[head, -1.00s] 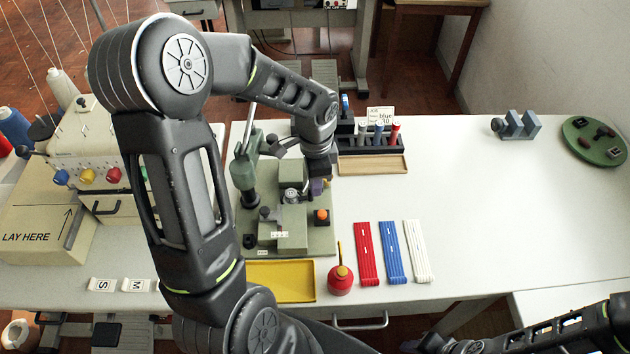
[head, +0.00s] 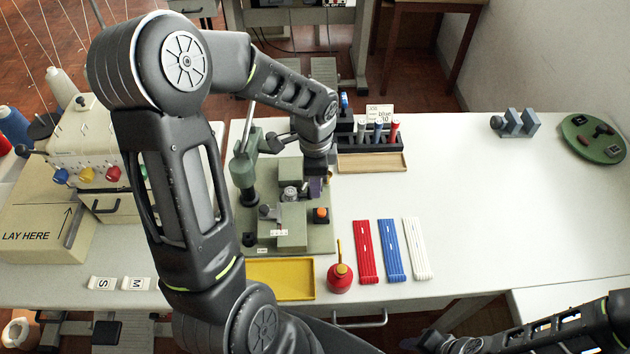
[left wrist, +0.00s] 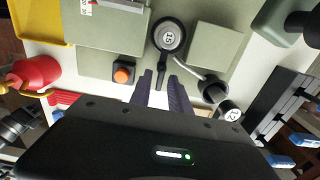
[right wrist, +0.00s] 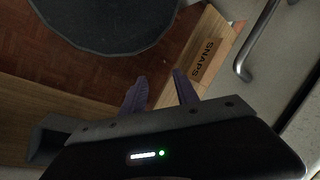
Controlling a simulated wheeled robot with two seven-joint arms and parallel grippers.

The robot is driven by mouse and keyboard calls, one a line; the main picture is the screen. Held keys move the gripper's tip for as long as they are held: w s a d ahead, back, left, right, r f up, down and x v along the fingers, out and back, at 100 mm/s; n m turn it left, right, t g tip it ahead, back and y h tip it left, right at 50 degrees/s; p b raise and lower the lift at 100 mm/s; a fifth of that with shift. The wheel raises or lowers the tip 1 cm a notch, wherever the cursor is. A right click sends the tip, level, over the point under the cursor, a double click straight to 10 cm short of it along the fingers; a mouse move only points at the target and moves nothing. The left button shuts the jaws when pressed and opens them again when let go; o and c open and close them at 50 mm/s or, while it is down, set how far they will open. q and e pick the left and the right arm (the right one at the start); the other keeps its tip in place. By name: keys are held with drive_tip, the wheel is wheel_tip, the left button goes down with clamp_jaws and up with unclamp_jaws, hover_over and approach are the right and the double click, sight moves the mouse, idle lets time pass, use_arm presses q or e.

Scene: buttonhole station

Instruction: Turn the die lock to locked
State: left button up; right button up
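The die lock seems to be the dark lever (left wrist: 161,66) that runs from a round black die holder marked 15 (left wrist: 168,36) in the left wrist view. The round holder also shows on the green machine in the head view (head: 290,194). My left gripper (left wrist: 160,76) points at the lever, its purple fingers apart on either side of the lever's end. I cannot tell whether they touch it. In the head view my left gripper (head: 316,187) is beside the holder, partly hidden by its arm. My right gripper (right wrist: 159,75) is open and empty, away from the machine.
An orange button (head: 321,214) is close to the left gripper. A yellow tray (head: 280,280), red oil can (head: 340,278) and colored strips (head: 391,252) lie in front. The table's right side is largely clear.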

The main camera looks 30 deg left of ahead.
use_arm(q)
drive_tip(key=shift+o, duration=0.5)
wheel_tip(320, 180, up, 8)
drive_tip(key=shift+f+b, duration=0.1)
drive_tip(key=shift+b, duration=0.25)
idle(0.4)
